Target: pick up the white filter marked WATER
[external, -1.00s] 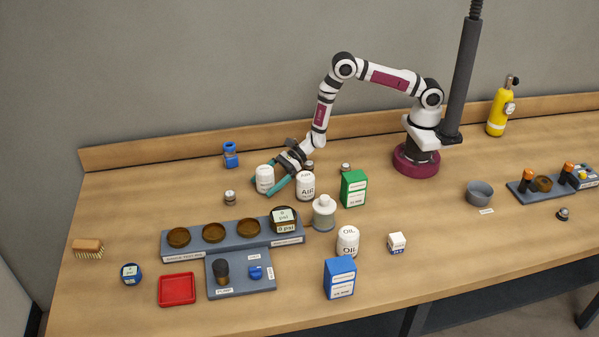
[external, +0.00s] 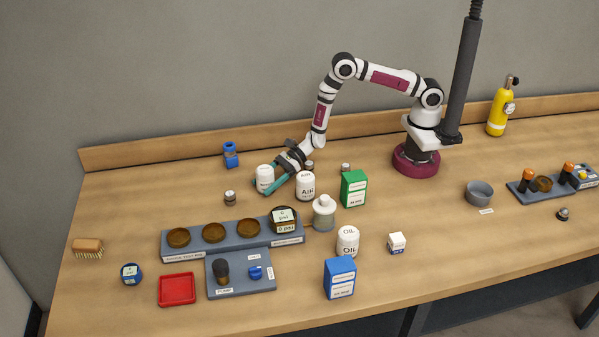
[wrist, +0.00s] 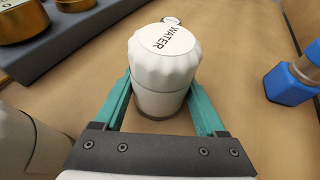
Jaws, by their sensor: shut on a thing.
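The white filter marked WATER (wrist: 162,70) stands upright between the two teal fingers of my gripper (wrist: 160,100) in the wrist view. Its label reads clearly on the top. My gripper is shut on its sides. In the external view the white filter (external: 265,175) shows at the left of my gripper (external: 268,187), which reaches down to it from the right. The fingers hide part of its lower body. It looks to be on or very close to the table; I cannot tell whether there is a gap below it.
The white AIR filter (external: 306,186) stands close to the right of my gripper. A test rig (external: 198,251) with several round brown cups lies in front. A blue fitting (external: 231,155) stands behind to the left. A green box (external: 354,189) and an OIL filter (external: 347,242) stand further right.

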